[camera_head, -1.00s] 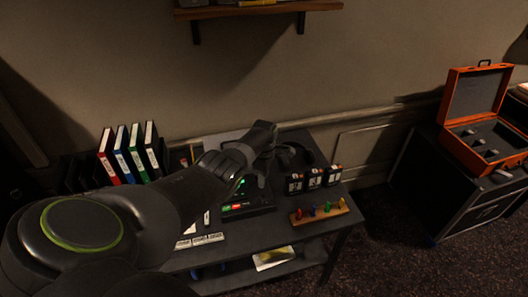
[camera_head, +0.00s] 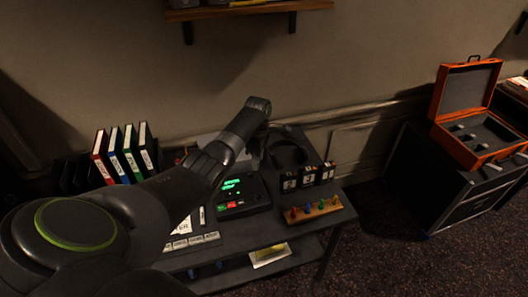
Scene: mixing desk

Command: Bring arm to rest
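My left arm reaches in from the lower left across the mixing desk (camera_head: 310,227). My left gripper (camera_head: 257,106) is at the arm's far end, above the back of the desk. It is dark and seen from behind, so its fingers cannot be made out, nor whether it holds anything. A black device (camera_head: 246,197) with a green-lit display and a red button lies below and right of the forearm. My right gripper is not in view.
Black headphones (camera_head: 287,139), several numbered blocks (camera_head: 308,178) and a wooden strip of coloured pegs (camera_head: 315,211) are on the desk's right. Binders (camera_head: 123,153) stand at left. An open orange case (camera_head: 465,145) sits on a black trunk. A wall shelf (camera_head: 250,9) hangs above.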

